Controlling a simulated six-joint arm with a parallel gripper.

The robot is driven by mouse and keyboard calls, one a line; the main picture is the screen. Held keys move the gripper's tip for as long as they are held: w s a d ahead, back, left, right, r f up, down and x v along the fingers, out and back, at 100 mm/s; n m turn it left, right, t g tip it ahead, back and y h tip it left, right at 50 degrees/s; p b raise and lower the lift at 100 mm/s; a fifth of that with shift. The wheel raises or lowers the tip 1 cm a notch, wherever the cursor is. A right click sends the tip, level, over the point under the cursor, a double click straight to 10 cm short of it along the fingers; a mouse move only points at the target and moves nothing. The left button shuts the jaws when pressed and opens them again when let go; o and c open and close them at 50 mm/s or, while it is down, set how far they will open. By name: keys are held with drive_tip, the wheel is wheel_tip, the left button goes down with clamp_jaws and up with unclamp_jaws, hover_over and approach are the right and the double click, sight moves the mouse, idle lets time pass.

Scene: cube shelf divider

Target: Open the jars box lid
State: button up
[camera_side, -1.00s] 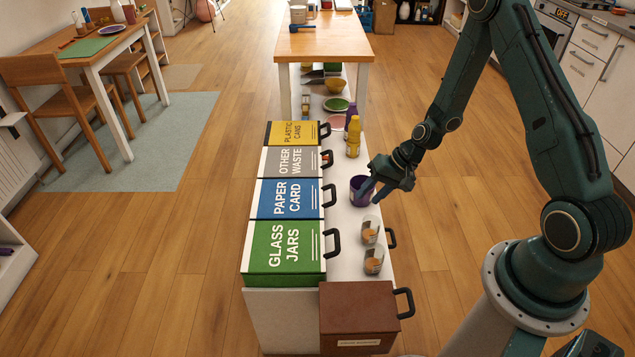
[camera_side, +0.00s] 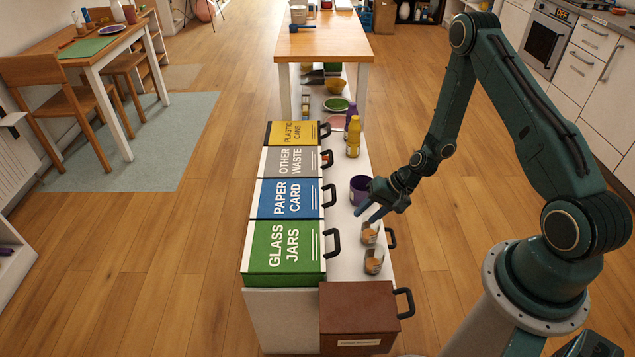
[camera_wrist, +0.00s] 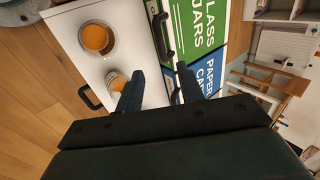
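The jars box is the green box labelled GLASS JARS (camera_side: 285,250), nearest in the row, with its lid shut and a black handle (camera_side: 333,243) on its right side. In the wrist view the green lid (camera_wrist: 213,28) and its black handle (camera_wrist: 162,36) show beyond my fingers. My gripper (camera_side: 368,212) is above the white counter, right of the row, just above a glass jar. Its two blue fingers (camera_wrist: 157,88) are spread apart with nothing between them.
Two glass jars with orange contents (camera_side: 369,233) (camera_side: 374,262) stand on the counter right of the green box. A purple pot (camera_side: 359,187), yellow bottle (camera_side: 353,138) and brown box (camera_side: 358,318) are nearby. The blue PAPER CARD box (camera_side: 287,199) adjoins the green one.

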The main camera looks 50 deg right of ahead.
sight(339, 239)
drive_tip(key=x, duration=1.1)
drive_tip(key=shift+w+a+f, duration=0.15)
drive_tip(key=shift+a+f, duration=0.05)
drive_tip(key=shift+f, duration=0.1)
clamp_jaws()
